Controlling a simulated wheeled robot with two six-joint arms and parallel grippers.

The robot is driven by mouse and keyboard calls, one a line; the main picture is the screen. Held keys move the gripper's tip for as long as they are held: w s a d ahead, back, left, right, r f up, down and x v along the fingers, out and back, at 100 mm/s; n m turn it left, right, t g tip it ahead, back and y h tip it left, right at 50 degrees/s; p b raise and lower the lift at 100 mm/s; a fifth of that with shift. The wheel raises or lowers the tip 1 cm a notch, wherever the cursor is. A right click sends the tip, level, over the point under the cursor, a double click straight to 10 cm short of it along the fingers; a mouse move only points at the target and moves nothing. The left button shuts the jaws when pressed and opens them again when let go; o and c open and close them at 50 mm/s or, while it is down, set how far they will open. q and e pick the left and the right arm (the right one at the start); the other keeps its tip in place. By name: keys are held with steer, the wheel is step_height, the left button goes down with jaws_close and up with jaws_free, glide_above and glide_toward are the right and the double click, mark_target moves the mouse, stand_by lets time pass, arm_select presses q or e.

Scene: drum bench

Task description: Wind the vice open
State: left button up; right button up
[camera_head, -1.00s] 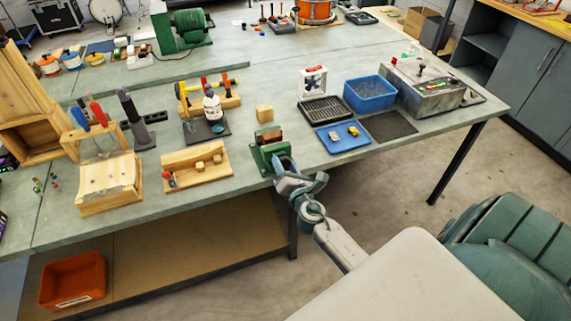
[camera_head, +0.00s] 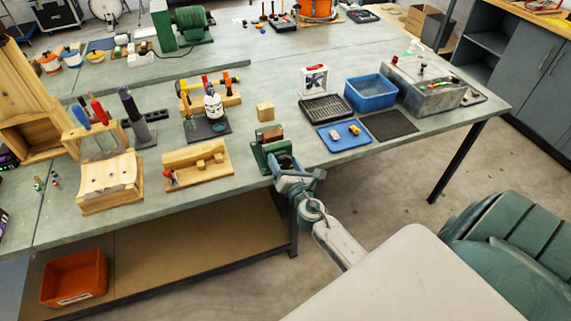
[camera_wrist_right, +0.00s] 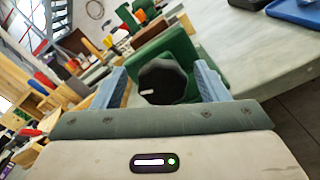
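The green vice (camera_head: 261,153) stands at the front edge of the bench, with brown jaw faces (camera_head: 272,134) at its top. My right gripper (camera_head: 284,164) is at the vice's front end, over the bench edge. In the right wrist view the green vice body (camera_wrist_right: 172,45) is straight ahead. A dark round knob (camera_wrist_right: 163,84) with a small white mark lies between the two blue fingers of my right gripper (camera_wrist_right: 162,80). A gap shows on each side of the knob, so the fingers look open around it. My left gripper is not in view.
A wooden block (camera_head: 265,112) stands behind the vice. A wooden tray (camera_head: 197,166) is on its left. A blue tray (camera_head: 342,137), a blue bin (camera_head: 370,94) and a metal box (camera_head: 425,86) are on its right. An orange bin (camera_head: 74,277) is on the lower shelf.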

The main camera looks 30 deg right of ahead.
steer(key=shift+s+a+f, duration=0.1)
steer(key=shift+s+f, duration=0.1)
steer(key=shift+s, duration=0.3)
steer(key=b+v, duration=0.3)
steer(key=v, duration=0.6)
steer(key=shift+s+a, duration=0.15)
steer(key=shift+s, duration=0.2)
steer(key=s+d+f+m+g, duration=0.1)
steer(key=s+f+m+g, duration=0.25)
steer(key=f, duration=0.75)
steer(key=s+f+m+g+y, duration=0.1)
steer(key=s+f+m+g, duration=0.2)
steer(key=f, duration=0.8)
steer(key=s+d+f+m+g, duration=0.1)
steer(key=s+f+m+g, duration=0.3)
steer(key=f, duration=0.7)
steer(key=s+a+f+m+g+y, duration=0.1)
steer(key=s+a+f+m+g, duration=0.1)
steer(key=s+f+m, duration=0.6)
steer(key=s+a+f+m+g+y, duration=0.1)
steer(key=s+f+m+g, duration=0.3)
steer(key=s+f+m, duration=0.4)
steer(key=s+f, duration=0.2)
steer(key=s, duration=0.4)
steer(key=s+a+f, duration=0.1)
steer(key=s+f, duration=0.2)
steer(key=s, duration=0.4)
steer(key=shift+a+f+m, duration=0.3)
steer(key=shift+m, duration=0.05)
